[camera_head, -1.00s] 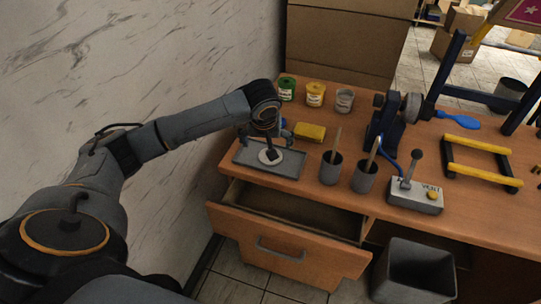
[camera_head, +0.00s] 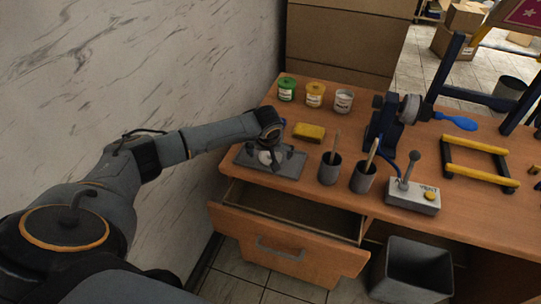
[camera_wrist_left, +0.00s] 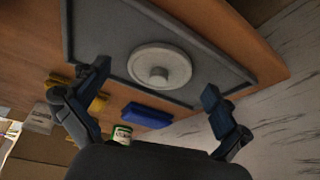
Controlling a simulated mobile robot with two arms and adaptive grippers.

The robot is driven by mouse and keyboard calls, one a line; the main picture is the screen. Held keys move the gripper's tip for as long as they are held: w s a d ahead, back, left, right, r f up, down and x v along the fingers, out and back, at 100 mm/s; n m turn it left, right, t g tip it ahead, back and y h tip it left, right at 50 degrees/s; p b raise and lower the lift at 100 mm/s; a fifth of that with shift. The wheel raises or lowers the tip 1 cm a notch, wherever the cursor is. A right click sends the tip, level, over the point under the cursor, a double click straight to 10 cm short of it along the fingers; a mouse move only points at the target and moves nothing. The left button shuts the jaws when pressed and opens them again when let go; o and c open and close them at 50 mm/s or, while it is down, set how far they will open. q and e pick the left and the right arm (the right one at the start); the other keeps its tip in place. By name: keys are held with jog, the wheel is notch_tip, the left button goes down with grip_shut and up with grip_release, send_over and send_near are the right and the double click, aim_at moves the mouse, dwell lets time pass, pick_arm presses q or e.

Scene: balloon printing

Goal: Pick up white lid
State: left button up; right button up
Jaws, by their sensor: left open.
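The white lid (camera_head: 265,157) is a round disc lying on a grey tray (camera_head: 291,170) at the left end of the workbench. In the left wrist view the lid (camera_wrist_left: 176,54) shows whole, with a small knob in its middle, flat on the tray (camera_wrist_left: 95,25). My left gripper (camera_head: 274,157) is just over the tray and partly covers the lid in the head view. Its fingers (camera_wrist_left: 155,80) are spread wide and empty, one towards each side of the lid. Whether they touch anything cannot be told. My right gripper is not in view.
A yellow sponge-like block (camera_head: 309,131) and green (camera_head: 287,89), yellow (camera_head: 315,95) and white (camera_head: 344,101) tubs stand behind the tray. Two grey cups (camera_head: 330,170) (camera_head: 363,178) stand to the right. An open drawer (camera_head: 285,247) juts out below; a marbled wall (camera_head: 150,60) is at left.

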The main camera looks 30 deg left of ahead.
pick_arm(q)
jog(key=shift+c, duration=0.4)
jog(key=c, duration=0.9)
jog(key=shift+s, duration=0.2)
jog(key=c, duration=0.3)
jog(key=shift+d, duration=0.1)
jog(key=shift+c, duration=0.4)
